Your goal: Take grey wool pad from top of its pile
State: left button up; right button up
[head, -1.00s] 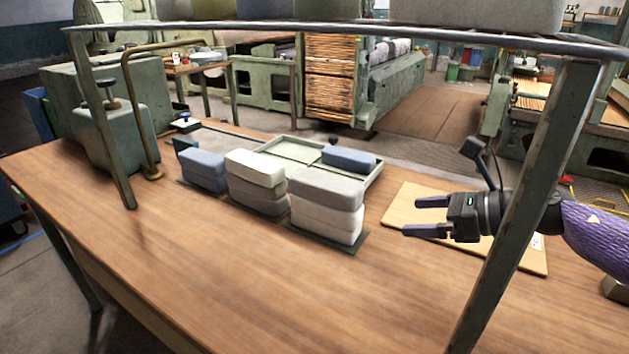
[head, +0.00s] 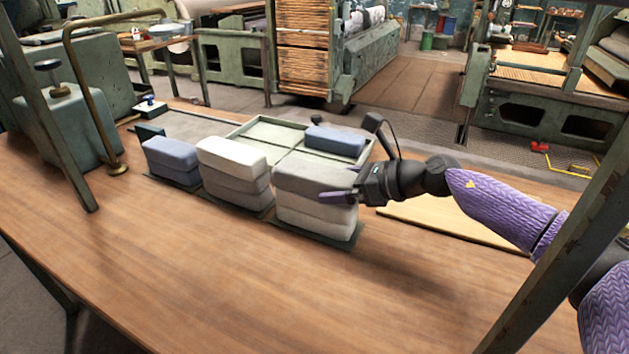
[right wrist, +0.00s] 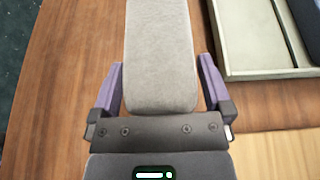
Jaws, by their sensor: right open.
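The grey wool pad (head: 312,178) lies on top of the right-hand pile, over paler pads (head: 310,212). In the right wrist view the grey pad (right wrist: 160,55) runs lengthwise between my fingers. My right gripper (head: 345,188) is at the right end of that pile, at about the top pad's height. It is open, one purple finger on each side of the pad's near end (right wrist: 162,75), with narrow gaps showing. The far finger is mostly hidden in the head view. My left gripper is not in view.
A pile with a white top pad (head: 232,154) and a blue pile (head: 171,158) stand to the left. Behind is a divided tray (head: 262,133) holding a blue pad (head: 335,141). A pale board (head: 440,220) lies right. The table front (head: 200,270) is clear.

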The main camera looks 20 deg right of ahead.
jog(key=c, duration=1)
